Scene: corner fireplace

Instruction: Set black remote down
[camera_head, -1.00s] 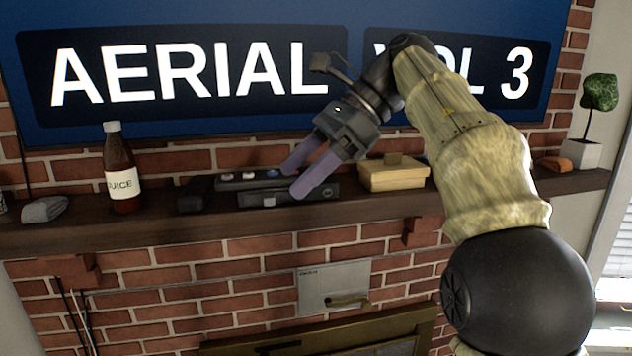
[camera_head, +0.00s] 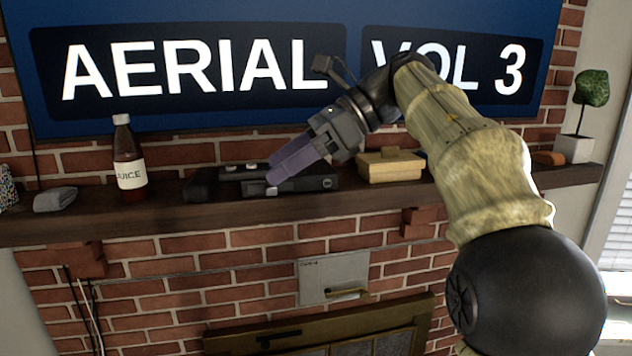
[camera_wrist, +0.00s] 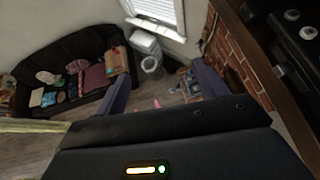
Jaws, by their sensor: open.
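The black remote (camera_head: 236,171), a long dark thing with pale round buttons, lies at the middle of the mantel shelf (camera_head: 120,223). Its right part is hidden behind my fingers. A flat black box (camera_head: 318,183) is at its right front; I cannot tell whether the remote rests on this box or on the shelf. My gripper (camera_head: 278,171) is open, its purple fingers pointing down and left over the remote's right part and the box. In the wrist view, the fingers (camera_wrist: 163,82) are apart with nothing between them, and a dark thing with pale knobs shows at the upper right.
A tan lidded box (camera_head: 390,166) is close to the right of my gripper. A large screen (camera_head: 200,75) hangs behind. A potted plant (camera_head: 580,140) is at the far right.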

